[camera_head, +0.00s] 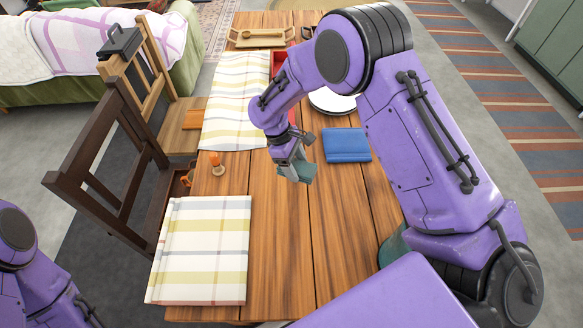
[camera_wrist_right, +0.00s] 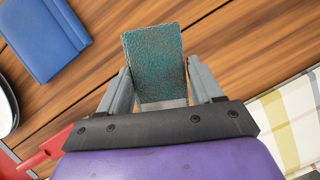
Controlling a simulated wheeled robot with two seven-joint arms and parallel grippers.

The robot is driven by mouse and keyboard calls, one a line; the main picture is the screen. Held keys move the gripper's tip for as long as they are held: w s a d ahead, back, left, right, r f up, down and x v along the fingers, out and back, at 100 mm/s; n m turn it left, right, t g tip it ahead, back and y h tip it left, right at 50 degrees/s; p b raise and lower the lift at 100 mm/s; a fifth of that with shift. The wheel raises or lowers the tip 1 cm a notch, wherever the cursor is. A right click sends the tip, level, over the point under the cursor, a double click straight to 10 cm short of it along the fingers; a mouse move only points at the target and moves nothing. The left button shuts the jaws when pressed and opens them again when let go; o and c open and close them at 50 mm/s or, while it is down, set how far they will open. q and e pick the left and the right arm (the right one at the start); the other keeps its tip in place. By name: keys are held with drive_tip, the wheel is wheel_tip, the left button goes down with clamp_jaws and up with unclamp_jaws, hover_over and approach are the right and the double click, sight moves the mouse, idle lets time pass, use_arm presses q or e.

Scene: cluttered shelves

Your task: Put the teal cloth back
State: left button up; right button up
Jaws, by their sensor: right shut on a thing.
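The teal cloth (camera_head: 303,170) is a small, stiff-looking folded piece with a mottled surface. My right gripper (camera_head: 292,165) is shut on it, above the middle of the wooden table. In the right wrist view the teal cloth (camera_wrist_right: 153,58) stands out between the two grey fingers of the right gripper (camera_wrist_right: 160,90). I cannot tell its exact height above the table. My left arm shows at the lower left of the head view, but its gripper is not visible.
A white plate (camera_head: 332,102) and wooden tray (camera_head: 262,38) lie farther back. Bare wood (camera_head: 285,240) is free in front.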

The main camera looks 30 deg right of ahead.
drive_tip(key=w+f, duration=0.1)
drive_tip(key=f, duration=0.1)
drive_tip(key=w+f, duration=0.1)
drive_tip(key=f, duration=0.1)
drive_tip(key=w+f, duration=0.1)
drive_tip(key=f, duration=0.1)
drive_tip(key=shift+w+d+f+p, duration=0.15)
drive_tip(key=shift+d+p, duration=0.1)
drive_tip(key=shift+p, duration=0.15)
drive_tip(key=shift+f, duration=0.4)
drive_tip(key=shift+f, duration=0.2)
drive_tip(key=o, duration=1.1)
drive_tip(key=shift+o, duration=0.2)
